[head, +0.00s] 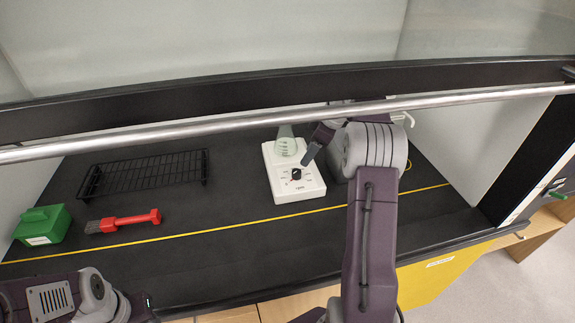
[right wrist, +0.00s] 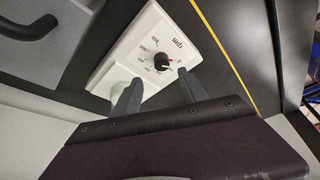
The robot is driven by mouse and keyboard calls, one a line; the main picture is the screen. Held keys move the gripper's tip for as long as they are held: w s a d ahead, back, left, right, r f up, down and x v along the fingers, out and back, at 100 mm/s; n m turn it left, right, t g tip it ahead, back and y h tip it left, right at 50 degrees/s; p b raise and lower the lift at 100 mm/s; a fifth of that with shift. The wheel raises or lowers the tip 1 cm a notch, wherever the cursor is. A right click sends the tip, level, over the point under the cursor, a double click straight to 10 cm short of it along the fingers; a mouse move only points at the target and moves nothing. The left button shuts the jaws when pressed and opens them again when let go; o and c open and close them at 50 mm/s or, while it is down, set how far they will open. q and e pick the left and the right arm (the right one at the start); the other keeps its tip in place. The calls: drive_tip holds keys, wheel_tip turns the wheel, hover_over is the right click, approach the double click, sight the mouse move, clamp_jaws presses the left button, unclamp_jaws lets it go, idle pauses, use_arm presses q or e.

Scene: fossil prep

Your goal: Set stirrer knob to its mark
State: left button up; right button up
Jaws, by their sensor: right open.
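The white stirrer (head: 312,188) stands on the black bench, with a clear flask (head: 285,142) on its back part. Its black round knob (head: 296,174) sits on the front panel, ringed by printed scale marks and numbers. A small red mark shows at the knob's edge; I cannot tell exactly which number it faces. In the right wrist view the knob (right wrist: 161,61) lies just beyond and between the fingertips. My right gripper (head: 308,160) is open and empty, close to the knob and apart from it; it also shows in the right wrist view (right wrist: 159,80). My left gripper is out of view.
A black wire rack (head: 145,172), a red-handled brush (head: 130,220) and a green box (head: 43,225) stand to the left. A metal bar (head: 240,122) crosses above the bench. A yellow line (head: 220,229) runs along the bench front. The bench between brush and stirrer is clear.

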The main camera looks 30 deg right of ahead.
sight(298, 172)
drive_tip(key=b+x, duration=0.1)
drive_tip(key=x, duration=0.7)
drive_tip(key=shift+a+f, duration=0.2)
drive_tip(key=shift+f, duration=0.1)
drive_tip(key=shift+s, duration=0.1)
clamp_jaws()
